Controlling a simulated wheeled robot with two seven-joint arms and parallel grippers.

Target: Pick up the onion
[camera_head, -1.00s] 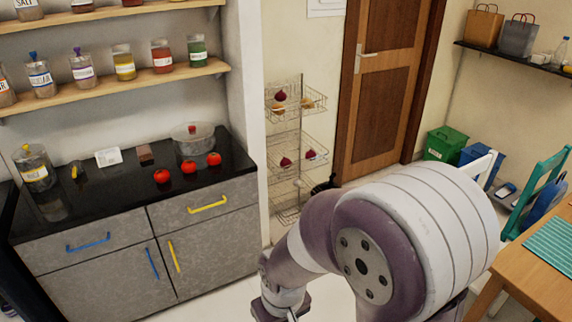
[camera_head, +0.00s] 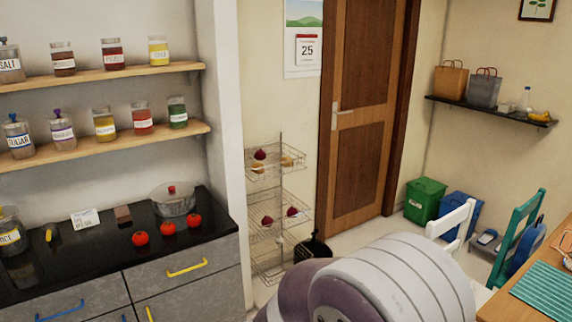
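Dark red onions sit in a wire rack beside the door. One onion (camera_head: 260,154) is in the top basket, next to tan round items (camera_head: 286,161). Two more dark red onions, one on the left (camera_head: 267,220) and one on the right (camera_head: 292,211), are in the middle basket. The wire rack (camera_head: 281,190) stands against the wall between the counter and the door. A large link of my arm fills the bottom centre, in front of the floor near the rack. Neither gripper is in view.
A black counter (camera_head: 90,250) with tomatoes (camera_head: 168,229) and a glass bowl (camera_head: 172,200) is at left. Green (camera_head: 425,198) and blue (camera_head: 461,212) bins, chairs and a table (camera_head: 540,270) are at right.

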